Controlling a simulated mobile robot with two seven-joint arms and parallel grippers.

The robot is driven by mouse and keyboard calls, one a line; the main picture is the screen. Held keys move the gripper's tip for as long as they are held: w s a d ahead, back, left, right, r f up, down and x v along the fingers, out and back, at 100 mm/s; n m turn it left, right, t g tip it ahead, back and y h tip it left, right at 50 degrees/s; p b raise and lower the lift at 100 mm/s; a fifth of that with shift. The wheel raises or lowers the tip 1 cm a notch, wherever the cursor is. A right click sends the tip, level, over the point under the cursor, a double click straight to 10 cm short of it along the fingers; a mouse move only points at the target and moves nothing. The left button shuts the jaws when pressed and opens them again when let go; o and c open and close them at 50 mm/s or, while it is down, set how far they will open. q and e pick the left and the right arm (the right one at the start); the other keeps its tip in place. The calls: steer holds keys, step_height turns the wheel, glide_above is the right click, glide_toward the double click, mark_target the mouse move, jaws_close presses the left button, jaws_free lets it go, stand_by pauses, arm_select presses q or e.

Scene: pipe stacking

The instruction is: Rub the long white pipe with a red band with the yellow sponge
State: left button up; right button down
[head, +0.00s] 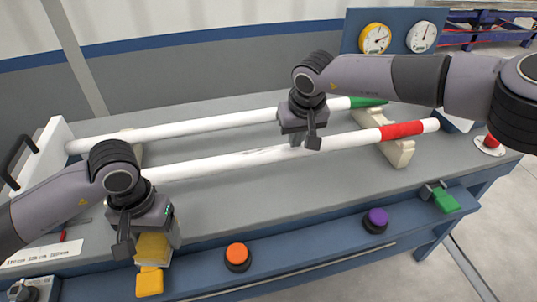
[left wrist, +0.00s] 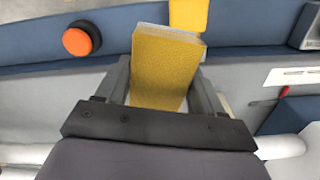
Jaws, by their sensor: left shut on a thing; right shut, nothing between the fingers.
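The long white pipe with a red band (head: 225,165) lies across the bench, its red band near the right end. Greyish smudges show on its middle. My left gripper (head: 152,243) is shut on the yellow sponge (head: 153,246), low at the front left of the bench, apart from the pipe. The sponge also shows between the fingers in the left wrist view (left wrist: 163,70). My right gripper (head: 297,140) is shut and empty at the middle of the red-banded pipe; I cannot tell whether it touches it. The pipe's left end is hidden behind my left arm.
A white pipe with a green band (head: 200,128) lies behind. A cream support (head: 398,150) holds the pipes at right. An orange button (head: 238,255), a purple button (head: 376,218) and a yellow block (head: 149,283) line the front edge. Gauges (head: 375,38) stand at the back.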

arm_select(q)
steer(key=shift+f+b, duration=0.65)
arm_select(e)
steer(key=shift+f, duration=0.8)
arm_select(q)
steer(key=shift+r, duration=0.1)
arm_select(e)
steer(key=shift+r, duration=0.1)
arm_select(q)
steer(key=shift+r+p, duration=1.65)
steer(key=shift+p, duration=0.1)
arm_select(e)
step_height(320, 180, up, 6)
